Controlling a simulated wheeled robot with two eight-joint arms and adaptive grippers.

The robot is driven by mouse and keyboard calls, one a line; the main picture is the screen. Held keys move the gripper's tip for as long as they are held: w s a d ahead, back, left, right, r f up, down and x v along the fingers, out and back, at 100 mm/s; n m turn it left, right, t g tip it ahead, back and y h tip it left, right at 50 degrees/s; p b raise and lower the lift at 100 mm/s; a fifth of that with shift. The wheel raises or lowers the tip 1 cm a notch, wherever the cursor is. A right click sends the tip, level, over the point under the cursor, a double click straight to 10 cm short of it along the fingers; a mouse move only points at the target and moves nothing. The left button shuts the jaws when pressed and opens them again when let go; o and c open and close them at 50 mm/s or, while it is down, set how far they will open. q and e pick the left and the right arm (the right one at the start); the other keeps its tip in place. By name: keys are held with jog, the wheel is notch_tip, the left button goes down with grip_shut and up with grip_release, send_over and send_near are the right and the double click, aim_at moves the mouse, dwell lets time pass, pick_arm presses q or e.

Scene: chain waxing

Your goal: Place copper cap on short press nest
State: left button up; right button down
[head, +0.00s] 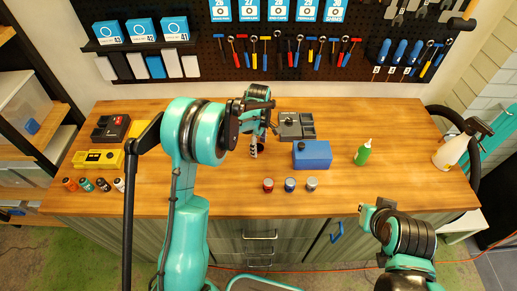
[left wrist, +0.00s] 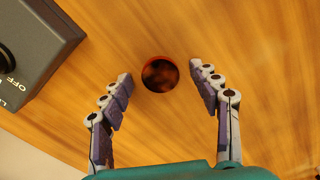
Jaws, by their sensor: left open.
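My left gripper (head: 254,152) points down over the middle of the table. In the left wrist view its two fingers (left wrist: 165,82) are spread apart and empty. A small round, shiny dark copper-red piece (left wrist: 159,74), perhaps the copper cap, lies on the wood between and just beyond the fingertips, apart from both. In the head view I cannot make this piece out by the gripper. I cannot identify the short press nest for sure. My right gripper (head: 372,212) is low at the right, in front of the table; its finger opening is unclear.
A grey box marked OFF (left wrist: 35,45) stands close left in the wrist view. A grey tray-like unit (head: 296,126) and blue block (head: 313,156) stand right of my left gripper. Three small jars (head: 290,185) sit at the front; a green bottle (head: 363,153) is farther right.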

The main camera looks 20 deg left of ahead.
pick_arm(q)
jog(key=shift+r, duration=0.1)
grip_shut()
